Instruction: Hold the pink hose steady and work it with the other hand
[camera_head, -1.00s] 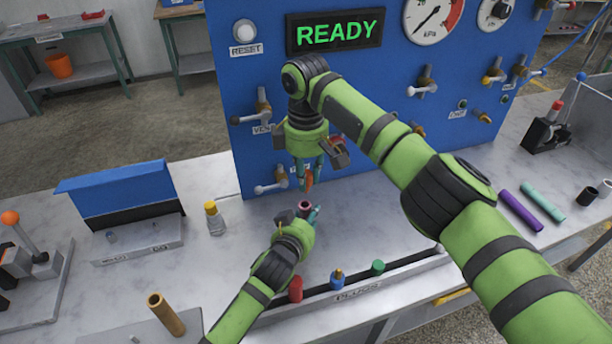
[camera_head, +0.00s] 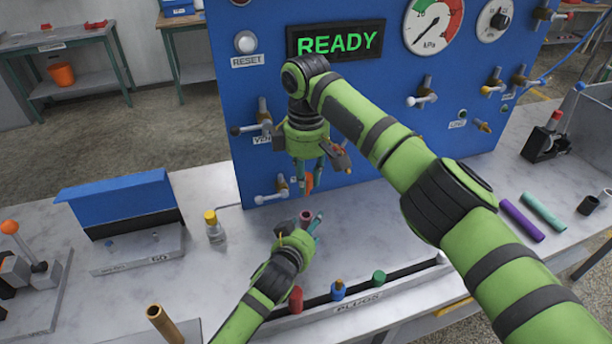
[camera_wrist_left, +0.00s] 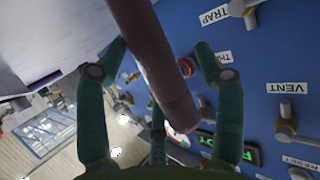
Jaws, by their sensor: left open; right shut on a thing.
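The pink hose (camera_head: 306,215) shows in the head view only as a short pinkish end at my left gripper, above the bench. In the left wrist view its dull pink tube (camera_wrist_left: 150,55) comes down from the top edge between my left gripper's spread teal fingers (camera_wrist_left: 160,110), with its free end near the middle. My left gripper (camera_head: 312,226) is open around or beside the hose; contact cannot be told. My right gripper (camera_head: 308,174) points down, above the hose end and apart from it. It is shut on a small orange-red piece (camera_head: 309,183), mostly hidden by its fingers.
The blue panel (camera_head: 375,145) with valves stands behind the grippers. A plug rack (camera_head: 415,280) with red, blue and green plugs lies in front. A yellow-capped bottle (camera_head: 215,228) stands left. Purple (camera_head: 522,221) and teal (camera_head: 543,210) tubes lie right. The bench is clear between bottle and rack.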

